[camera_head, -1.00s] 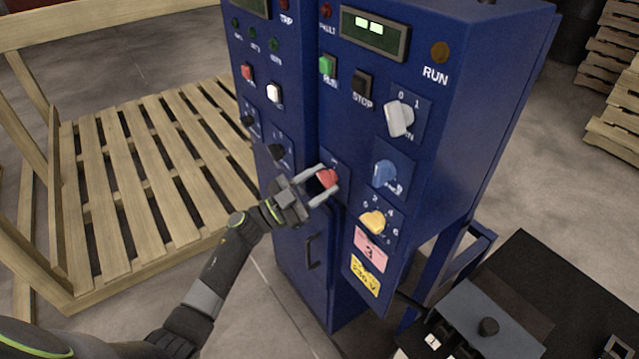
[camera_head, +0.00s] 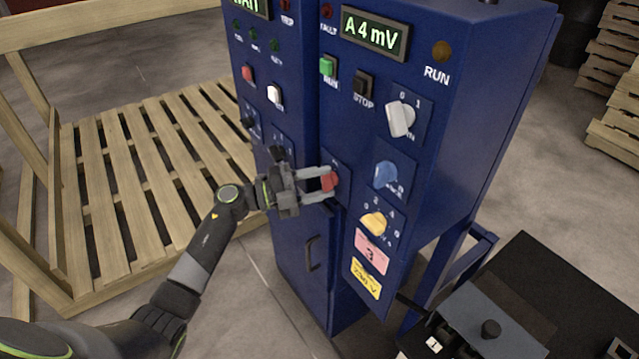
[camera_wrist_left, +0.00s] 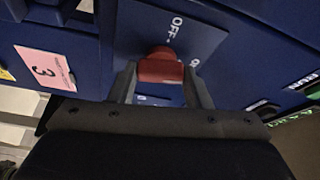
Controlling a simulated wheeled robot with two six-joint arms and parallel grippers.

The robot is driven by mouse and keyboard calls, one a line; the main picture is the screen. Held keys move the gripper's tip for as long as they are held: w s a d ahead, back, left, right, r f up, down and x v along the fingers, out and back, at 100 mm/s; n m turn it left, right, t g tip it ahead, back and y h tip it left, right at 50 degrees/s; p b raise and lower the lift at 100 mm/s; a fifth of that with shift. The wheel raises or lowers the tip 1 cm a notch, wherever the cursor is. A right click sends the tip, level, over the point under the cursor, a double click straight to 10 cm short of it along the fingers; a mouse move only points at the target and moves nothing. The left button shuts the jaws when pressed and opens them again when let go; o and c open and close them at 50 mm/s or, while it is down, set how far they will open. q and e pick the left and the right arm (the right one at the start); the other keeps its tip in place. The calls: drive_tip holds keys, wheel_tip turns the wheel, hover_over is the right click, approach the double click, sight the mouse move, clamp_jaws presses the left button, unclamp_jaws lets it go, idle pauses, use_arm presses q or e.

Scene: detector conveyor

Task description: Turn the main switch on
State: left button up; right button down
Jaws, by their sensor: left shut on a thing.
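The main switch is a red rotary knob (camera_head: 329,181) on a blue plate on the front of the blue control cabinet (camera_head: 345,110). My left gripper (camera_head: 325,180) is shut on the red knob, with one finger on each side of it. In the left wrist view the red knob (camera_wrist_left: 161,66) sits between the two fingers, on a plate with "OFF" lettering; the other mark is partly hidden. The display (camera_head: 374,33) reads "A4 mV", and the left display (camera_head: 250,8) is lit and cut off at the top. My right gripper does not show.
White (camera_head: 399,119), blue (camera_head: 385,174) and yellow (camera_head: 374,223) knobs are close on the right of the red one. A handle (camera_head: 310,253) is below. A wooden pallet (camera_head: 150,180) lies left, and a dark-topped unit (camera_head: 560,290) stands at lower right.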

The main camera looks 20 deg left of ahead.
use_arm(q)
drive_tip(key=shift+m+g+y, duration=0.3)
drive_tip(key=shift+m+g, duration=0.1)
drive_tip(key=shift+m, duration=0.8)
drive_tip(key=o, duration=1)
drive_tip(key=shift+a, duration=0.1)
drive_tip(key=shift+b+v, duration=2.35)
drive_tip(key=shift+v, duration=6.3)
drive_tip(key=shift+s+r, duration=0.1)
